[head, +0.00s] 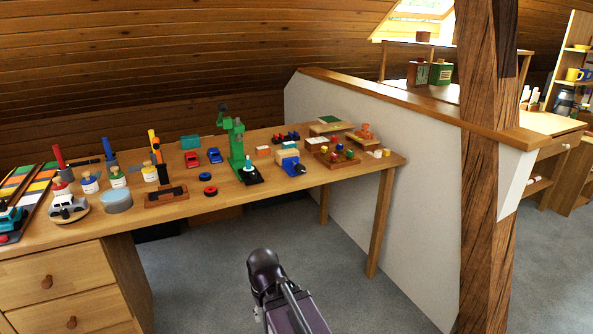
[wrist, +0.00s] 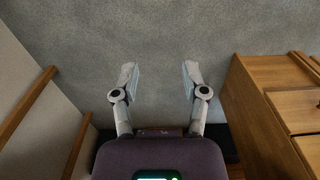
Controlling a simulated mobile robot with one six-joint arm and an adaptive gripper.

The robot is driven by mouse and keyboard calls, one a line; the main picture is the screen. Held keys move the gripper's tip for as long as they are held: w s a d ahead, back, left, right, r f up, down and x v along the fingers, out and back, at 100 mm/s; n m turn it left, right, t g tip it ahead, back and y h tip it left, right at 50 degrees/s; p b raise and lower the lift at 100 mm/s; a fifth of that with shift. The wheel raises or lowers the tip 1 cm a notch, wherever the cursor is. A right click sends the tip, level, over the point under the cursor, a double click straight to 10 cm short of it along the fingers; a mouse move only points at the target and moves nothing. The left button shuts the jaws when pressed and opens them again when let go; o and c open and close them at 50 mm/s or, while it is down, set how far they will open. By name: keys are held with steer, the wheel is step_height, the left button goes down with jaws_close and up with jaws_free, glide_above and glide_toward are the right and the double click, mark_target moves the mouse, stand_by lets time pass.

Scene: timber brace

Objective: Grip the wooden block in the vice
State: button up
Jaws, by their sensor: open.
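A small blue vice (head: 291,169) stands on the wooden workbench, right of the green drill-press-like stand. A pale wooden block (head: 287,156) shows at the vice, on its far side. I cannot tell whether it sits between the jaws or beside them. My gripper (wrist: 159,80) is open and empty in the wrist view, with its two fingers well apart over the grey carpet. Neither the vice nor the block shows in the wrist view. In the head view my dark arm is in front of the bench, low and apart from it; the fingers do not show there.
The workbench (head: 225,188) holds a green stand (head: 236,150), toy cars, paint pots and a tray of coloured pegs (head: 337,156). A white half wall (head: 420,170) and a timber post (head: 487,150) stand to the right. Drawers (wrist: 290,108) are right in the wrist view.

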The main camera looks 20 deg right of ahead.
steer(key=shift+o, duration=0.2)
steer(key=shift+d, duration=0.15)
steer(key=o, duration=0.3)
steer(key=shift+o, duration=0.5)
steer(key=shift+w, duration=0.2)
steer(key=w+d+r+n+t+y, duration=0.1)
steer(key=w+d+r+t+y, duration=0.15)
steer(key=w, duration=0.45)
steer(key=w+d+r+n+t+y, duration=0.1)
steer(key=w+d+r+t+y, duration=0.1)
steer(key=w+r+t, duration=0.3)
steer(key=w+d+r+t+y, duration=0.1)
steer(key=w+d+t+y, duration=0.1)
steer(key=w, duration=0.6)
steer(key=w+d+r+m+t+h, duration=0.2)
steer(key=w+d+r+t+h, duration=0.1)
steer(key=d, duration=0.8)
steer(key=w+d+r+m+t+h, duration=0.1)
steer(key=w+d+r+t+h, duration=0.2)
steer(key=d, duration=0.8)
step_height(320, 180, up, 4)
steer(key=shift+f+m+t, duration=0.1)
steer(key=shift+m+t, duration=0.3)
steer(key=shift+t, duration=0.85)
steer(key=shift+w, duration=0.1)
